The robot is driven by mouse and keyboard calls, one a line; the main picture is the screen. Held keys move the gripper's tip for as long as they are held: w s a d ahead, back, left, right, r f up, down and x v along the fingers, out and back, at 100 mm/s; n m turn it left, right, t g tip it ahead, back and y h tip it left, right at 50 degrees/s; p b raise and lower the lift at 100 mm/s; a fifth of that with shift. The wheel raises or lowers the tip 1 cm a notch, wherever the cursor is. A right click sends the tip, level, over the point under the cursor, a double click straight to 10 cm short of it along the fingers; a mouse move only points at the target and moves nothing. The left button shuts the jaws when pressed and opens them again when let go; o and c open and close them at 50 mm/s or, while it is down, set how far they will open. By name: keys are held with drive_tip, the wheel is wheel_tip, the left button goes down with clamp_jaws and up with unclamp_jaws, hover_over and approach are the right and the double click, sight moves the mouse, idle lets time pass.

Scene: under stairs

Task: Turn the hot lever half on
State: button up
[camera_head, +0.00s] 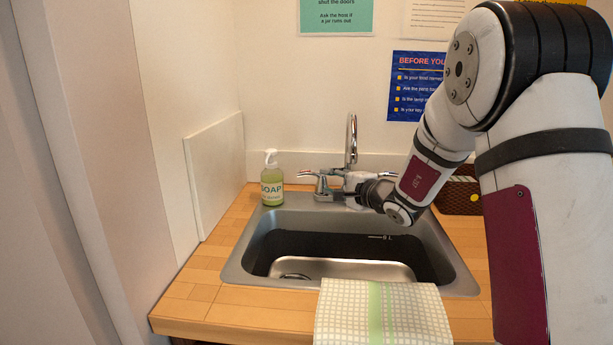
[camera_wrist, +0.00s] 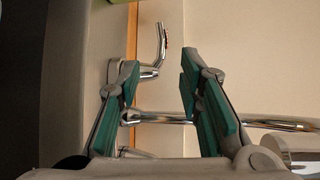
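The chrome tap (camera_head: 351,140) stands behind the sink. Its left lever (camera_head: 307,174) points out to the left in the head view. In the wrist view, which is turned sideways, this lever (camera_wrist: 162,42) has a bent arm with a small dark mark near its tip. My gripper (camera_wrist: 157,65) is open and empty, its two teal-padded fingers on either side of the lever's line. Whether a finger touches the lever I cannot tell. In the head view my gripper (camera_head: 335,182) is partly hidden by my wrist.
A green soap bottle (camera_head: 272,180) stands left of the tap. The steel sink (camera_head: 235,270) lies below my wrist. A checked towel (camera_head: 345,315) hangs over its front edge. A dark woven basket (camera_head: 458,195) is behind my arm. The wall is close behind the tap.

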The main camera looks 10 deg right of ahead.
sight(307, 175)
drive_tip(key=x, duration=1.3)
drive_tip(key=shift+w, duration=0.1)
drive_tip(key=shift+c, duration=0.3)
clamp_jaws()
